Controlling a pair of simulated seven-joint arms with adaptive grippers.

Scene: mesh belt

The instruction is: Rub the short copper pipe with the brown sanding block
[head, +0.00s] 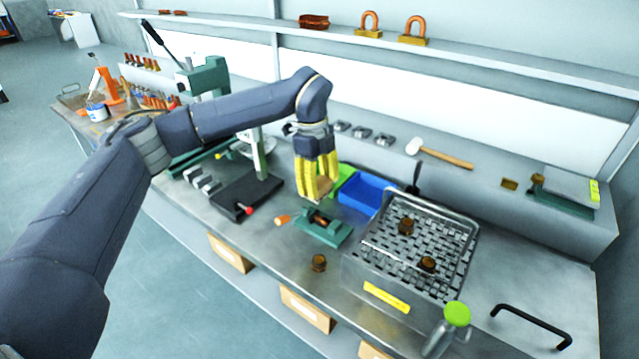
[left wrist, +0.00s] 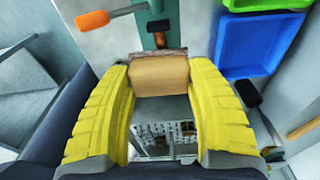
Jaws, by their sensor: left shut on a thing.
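My left gripper (head: 318,190), with yellow fingers, is shut on the brown sanding block (head: 323,187) and holds it above the bench. In the left wrist view the sanding block (left wrist: 158,75) sits between the fingertips, its tan face toward the camera and a darker brown edge beyond. A small green vise (head: 322,228) stands just below and in front of the block. A short brown-copper piece (head: 319,217) lies in its jaws and looks like the short copper pipe. In the left wrist view the vise (left wrist: 147,42) is partly hidden by the block. My right gripper is not in view.
A blue bin (head: 367,193) and a green bin (head: 343,177) stand behind the vise. A metal mesh basket (head: 400,285) with brown fittings is to the right. A brown fitting (head: 319,262) stands near the front edge.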

